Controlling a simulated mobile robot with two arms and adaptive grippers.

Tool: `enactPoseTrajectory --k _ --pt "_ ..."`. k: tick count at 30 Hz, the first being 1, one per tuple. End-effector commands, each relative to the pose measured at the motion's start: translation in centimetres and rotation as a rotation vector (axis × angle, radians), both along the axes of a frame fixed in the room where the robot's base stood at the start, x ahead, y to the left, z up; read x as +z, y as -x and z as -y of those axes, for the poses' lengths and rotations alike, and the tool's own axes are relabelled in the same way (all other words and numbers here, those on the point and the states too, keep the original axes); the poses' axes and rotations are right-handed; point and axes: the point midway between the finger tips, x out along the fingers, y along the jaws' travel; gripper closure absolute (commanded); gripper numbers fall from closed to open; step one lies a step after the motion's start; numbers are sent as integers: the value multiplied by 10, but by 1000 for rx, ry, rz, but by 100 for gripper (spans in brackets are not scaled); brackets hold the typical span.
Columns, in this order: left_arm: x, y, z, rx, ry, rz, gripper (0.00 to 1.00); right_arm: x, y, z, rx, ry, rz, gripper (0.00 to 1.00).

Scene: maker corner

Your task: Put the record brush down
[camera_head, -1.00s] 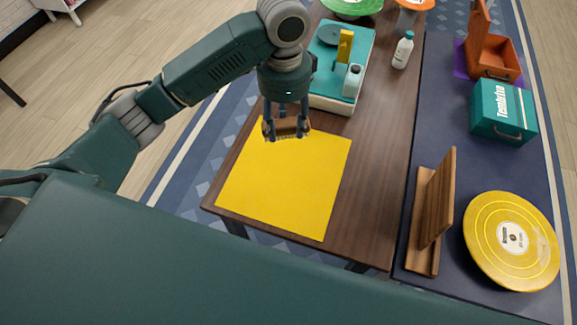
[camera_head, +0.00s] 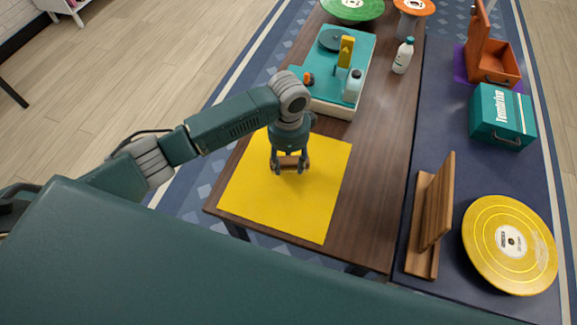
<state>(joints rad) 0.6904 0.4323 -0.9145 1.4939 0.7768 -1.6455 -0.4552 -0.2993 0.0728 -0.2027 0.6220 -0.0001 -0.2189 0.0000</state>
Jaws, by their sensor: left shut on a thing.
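The record brush (camera_head: 289,161) is a small brown wooden block. My left gripper (camera_head: 289,170) is shut on it, with a finger at each end, and points down over the yellow mat (camera_head: 275,212). The brush is over the upper middle of the mat; I cannot tell whether it touches the mat. My right gripper is not in view.
Behind the mat stands a teal-topped device (camera_head: 330,75) with a white bottle (camera_head: 401,56) beside it. At right are a wooden stand (camera_head: 431,215), a yellow record (camera_head: 510,245), a teal box (camera_head: 502,116) and an orange box (camera_head: 494,63). The mat's front is clear.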

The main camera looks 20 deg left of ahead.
Motion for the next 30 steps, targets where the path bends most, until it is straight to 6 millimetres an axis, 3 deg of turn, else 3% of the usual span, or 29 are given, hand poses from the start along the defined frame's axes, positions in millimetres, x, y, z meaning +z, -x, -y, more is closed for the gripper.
enactPoseTrajectory --k 6,18,19,21,30 --pt "-31 1 -1 0 -2 -3 87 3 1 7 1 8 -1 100" --pt "-36 1 0 0 -2 -2 87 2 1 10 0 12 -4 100" --pt "-36 1 0 0 -2 -2 52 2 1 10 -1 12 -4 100" --pt "-36 1 0 0 -2 -2 38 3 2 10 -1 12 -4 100" --pt "-35 1 0 0 -2 -2 37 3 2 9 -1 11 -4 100"
